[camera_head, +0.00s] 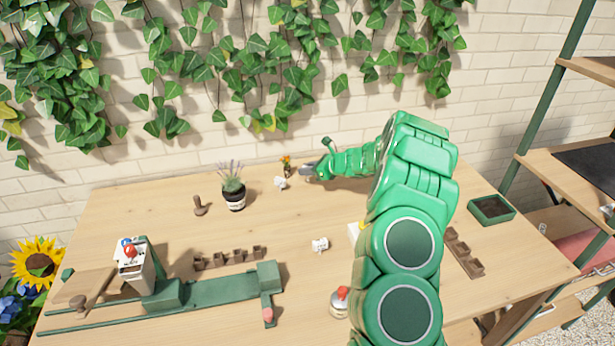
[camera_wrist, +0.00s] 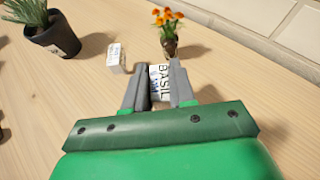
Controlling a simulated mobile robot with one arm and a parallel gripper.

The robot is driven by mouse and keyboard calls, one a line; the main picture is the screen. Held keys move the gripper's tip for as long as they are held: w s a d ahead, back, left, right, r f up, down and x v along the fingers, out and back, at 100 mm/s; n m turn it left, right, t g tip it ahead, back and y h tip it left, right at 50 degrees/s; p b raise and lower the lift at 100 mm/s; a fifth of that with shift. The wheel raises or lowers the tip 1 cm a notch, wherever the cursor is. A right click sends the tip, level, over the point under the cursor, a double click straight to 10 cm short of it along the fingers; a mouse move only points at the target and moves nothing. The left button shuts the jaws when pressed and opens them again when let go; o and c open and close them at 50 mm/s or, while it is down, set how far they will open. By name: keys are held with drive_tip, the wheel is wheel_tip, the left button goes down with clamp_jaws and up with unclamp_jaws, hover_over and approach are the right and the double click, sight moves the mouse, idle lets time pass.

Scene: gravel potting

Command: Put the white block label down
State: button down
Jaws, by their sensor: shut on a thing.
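My gripper (camera_wrist: 158,88) is shut on a white block label (camera_wrist: 158,72) with the word "BASIL" on it, seen between the grey fingers in the wrist view. It is low over the table top; I cannot tell whether the block touches the wood. In the head view my gripper (camera_head: 306,174) is at the back of the table, just right of a second white block label (camera_head: 280,183). That second block stands apart from the fingers, ahead and to the left in the wrist view (camera_wrist: 116,58). A third white block (camera_head: 320,245) lies mid-table.
A small orange flower (camera_head: 286,164) in a vase stands just beyond my gripper. A lavender pot (camera_head: 234,198) stands to the left. A green rail fixture (camera_head: 215,293), brown tray strips (camera_head: 228,258) and a red-topped jar (camera_head: 339,303) are nearer. Bare wood lies around mid-table.

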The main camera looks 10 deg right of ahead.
drive_tip(key=shift+f, duration=1.6)
drive_tip(key=shift+f, duration=0.1)
drive_tip(key=c, duration=0.9)
unclamp_jaws()
drive_tip(key=shift+c, duration=0.2)
